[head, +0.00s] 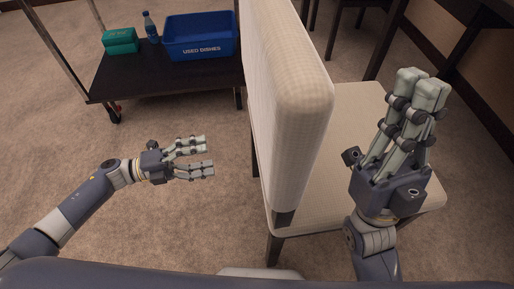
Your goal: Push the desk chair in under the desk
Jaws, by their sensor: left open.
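The desk chair (290,120) is cream and upholstered, with dark legs, and stands upright in the middle of the head view. Its tall backrest is towards me and its seat (345,100) extends to the right. My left gripper (208,157) is open and empty, left of the backrest and apart from it. My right gripper (418,90) is raised in front of the seat's right side and hides part of it; its fingers overlap in this view, and I cannot tell whether it touches the chair. Dark furniture with legs (378,48), perhaps the desk, is partly visible at the upper right.
A cart with a dark shelf (150,82) stands at the upper left. It carries a blue "USED DISHES" bin (200,37), a green box (120,41) and a blue bottle (150,27). Carpet (185,220) is clear left of the chair.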

